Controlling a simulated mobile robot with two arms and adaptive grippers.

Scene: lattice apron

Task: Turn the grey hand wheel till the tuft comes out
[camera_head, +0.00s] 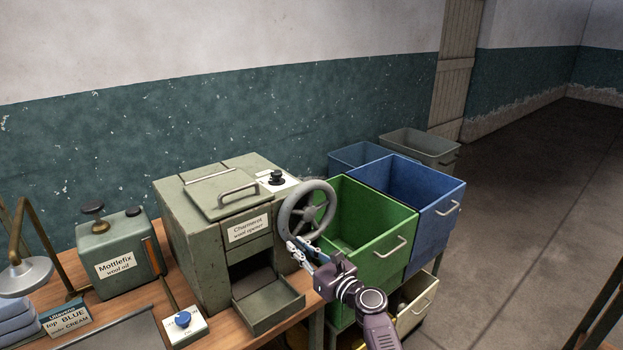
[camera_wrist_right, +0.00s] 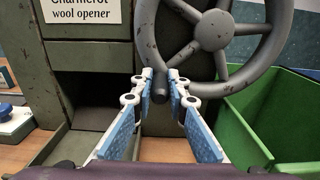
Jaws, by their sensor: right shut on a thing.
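The grey hand wheel (camera_head: 331,206) is on the right side of the green-grey wool opener (camera_head: 190,240). My right gripper (camera_head: 303,250) is at the wheel's lower edge. In the right wrist view the gripper (camera_wrist_right: 168,82) has its two blue-padded fingers closed on the wheel's lower rim or a grip there; the wheel (camera_wrist_right: 213,30) fills the upper right. The opener's front opening is dark, and its out-tray (camera_head: 272,304) looks empty. No tuft shows. My left gripper is not in view.
A green bin (camera_head: 365,215) and a blue bin (camera_head: 437,205) stand close right of the wheel. Open floor lies right.

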